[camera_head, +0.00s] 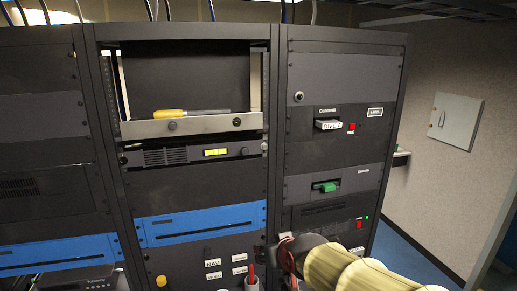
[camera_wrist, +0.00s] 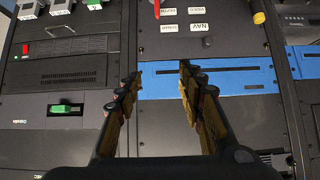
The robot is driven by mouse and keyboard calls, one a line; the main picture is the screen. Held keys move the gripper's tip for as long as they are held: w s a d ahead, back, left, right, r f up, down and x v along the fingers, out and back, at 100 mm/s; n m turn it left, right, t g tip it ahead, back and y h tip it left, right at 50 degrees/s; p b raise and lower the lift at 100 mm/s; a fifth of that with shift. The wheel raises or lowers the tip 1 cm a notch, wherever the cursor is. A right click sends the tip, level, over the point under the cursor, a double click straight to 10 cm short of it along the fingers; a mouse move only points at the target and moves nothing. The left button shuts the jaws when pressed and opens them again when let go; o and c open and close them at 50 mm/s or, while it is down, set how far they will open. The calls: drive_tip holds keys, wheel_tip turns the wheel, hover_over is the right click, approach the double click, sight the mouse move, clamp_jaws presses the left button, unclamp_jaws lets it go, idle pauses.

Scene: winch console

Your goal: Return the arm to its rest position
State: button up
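My arm reaches in from the bottom right of the head view, in front of the lower part of the rack. My gripper (camera_wrist: 160,72) shows in the wrist view with its two fingers well apart. Nothing is between the fingers. Behind them are a blue panel (camera_wrist: 235,82) and dark rack panels, and I see no contact with them. In the head view the end of my gripper is not clearly seen.
The rack (camera_head: 278,130) fills most of the head view. A yellow-handled tool (camera_head: 190,113) lies on an open shelf. A green-handled module (camera_head: 325,187) and a labelled drive (camera_head: 328,124) are on the right. A wall box (camera_head: 455,121) hangs beyond, above blue floor.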

drive_tip(key=s+d+f+m+g+h+b, duration=0.1)
drive_tip(key=s+d+f+b, duration=0.4)
drive_tip(key=s, duration=0.4)
drive_tip(key=s+d+f+m+g+h+b, duration=0.1)
drive_tip(key=s+d+f+b, duration=0.4)
drive_tip(key=s+f, duration=0.3)
drive_tip(key=s+d+f+m+g+b, duration=0.1)
drive_tip(key=s+d+f+b, duration=0.4)
drive_tip(key=s, duration=0.6)
drive_tip(key=shift+s+d+f+g+h+b, duration=0.15)
drive_tip(key=shift+d+f+g+h+b, duration=0.3)
drive_tip(key=shift+f+b, duration=0.25)
